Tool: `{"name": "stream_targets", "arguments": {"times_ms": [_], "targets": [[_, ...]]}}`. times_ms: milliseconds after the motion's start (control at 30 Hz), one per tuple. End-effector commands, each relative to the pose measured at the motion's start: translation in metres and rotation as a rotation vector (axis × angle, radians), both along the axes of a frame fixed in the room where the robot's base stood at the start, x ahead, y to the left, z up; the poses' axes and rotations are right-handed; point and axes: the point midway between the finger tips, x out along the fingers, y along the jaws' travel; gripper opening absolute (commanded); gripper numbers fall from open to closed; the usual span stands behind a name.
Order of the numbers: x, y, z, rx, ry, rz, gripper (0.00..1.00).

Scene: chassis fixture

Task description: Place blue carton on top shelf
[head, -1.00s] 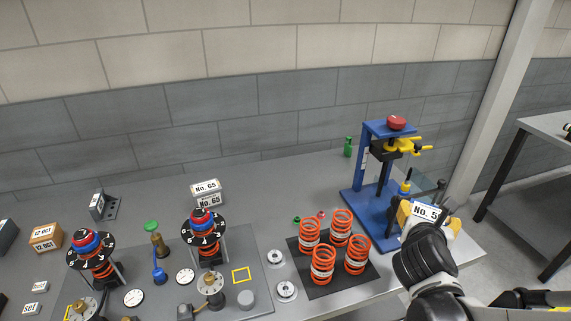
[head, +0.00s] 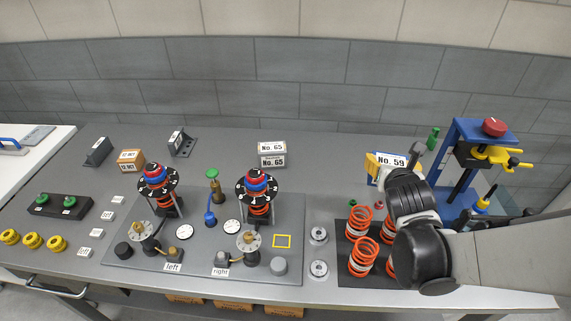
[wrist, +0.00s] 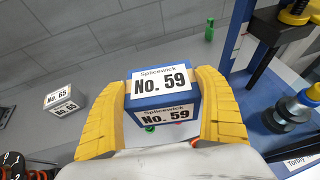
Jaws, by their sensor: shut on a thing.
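The blue carton (wrist: 163,96) has white labels reading "Splicewick No. 59". In the wrist view it sits between the two yellow fingers of my gripper (wrist: 166,100), which is shut on it. In the head view the carton's "No. 59" label (head: 392,160) shows just beyond my gripper (head: 393,170), over the back right of the bench and left of the blue press. My wrist hides part of it. I cannot make out which surface is the top shelf.
The blue press (head: 465,165) with a red knob stands right of my gripper. Orange springs (head: 360,222) stand below my arm. A green bottle (head: 433,138) is close behind. Brown boxes (head: 283,311) lie under the bench.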

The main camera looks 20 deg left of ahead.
Motion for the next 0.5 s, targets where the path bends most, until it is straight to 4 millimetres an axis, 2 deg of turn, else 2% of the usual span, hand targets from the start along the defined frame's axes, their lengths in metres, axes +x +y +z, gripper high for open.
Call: {"name": "stream_targets", "arguments": {"times_ms": [33, 100, 200, 433, 500], "targets": [[0.007, 0.016, -0.006, 0.003, -0.001, 0.044, 0.43], [0.014, 0.035, -0.017, 0.004, -0.004, 0.101, 0.43], [0.02, 0.052, -0.029, 0.004, -0.007, 0.152, 0.43], [0.024, 0.067, -0.039, 0.002, -0.011, 0.183, 0.43], [0.027, 0.078, -0.046, 0.001, -0.01, 0.185, 0.43]]}}
